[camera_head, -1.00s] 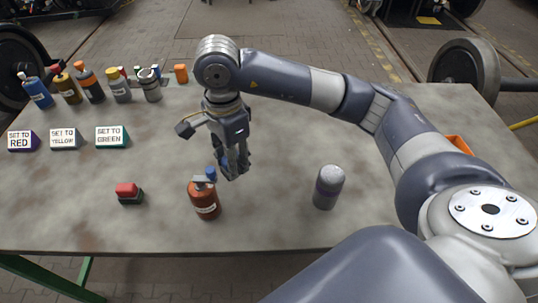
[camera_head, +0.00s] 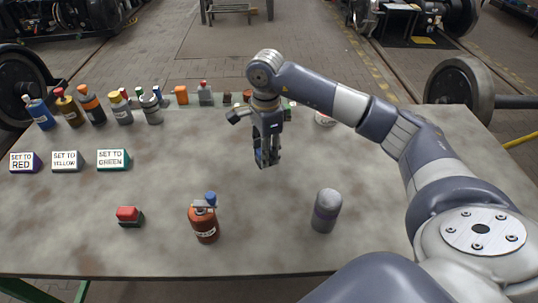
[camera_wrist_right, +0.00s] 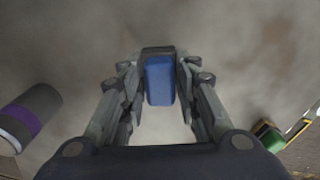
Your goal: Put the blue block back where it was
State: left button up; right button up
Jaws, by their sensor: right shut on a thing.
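My right gripper (camera_head: 267,160) hangs over the middle of the table, pointing down, and is shut on the blue block. The blue block (camera_wrist_right: 159,80) shows between the fingers in the right wrist view, where the gripper (camera_wrist_right: 160,65) holds it at the fingertips. In the head view only a little blue shows between the fingers. The table surface lies below it, and the block appears clear of it. My left gripper is not in view.
The grey table (camera_head: 170,190) is mostly clear around the gripper. A red-topped button (camera_head: 128,216), three label blocks (camera_head: 66,161) and several bottles (camera_head: 95,108) are left.

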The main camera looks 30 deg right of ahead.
jog(key=shift+w+d, duration=0.1)
jog(key=shift+d, duration=0.2)
jog(key=f, duration=0.1)
jog(key=f+p, duration=0.1)
jog(key=f, duration=0.1)
jog(key=shift+d, duration=0.35)
jog(key=shift+w+f, duration=0.15)
jog(key=shift+f, duration=0.15)
jog(key=shift+f, duration=0.1)
jog(key=shift+f, duration=0.15)
jog(key=o, duration=1)
jog(key=shift+o, duration=0.2)
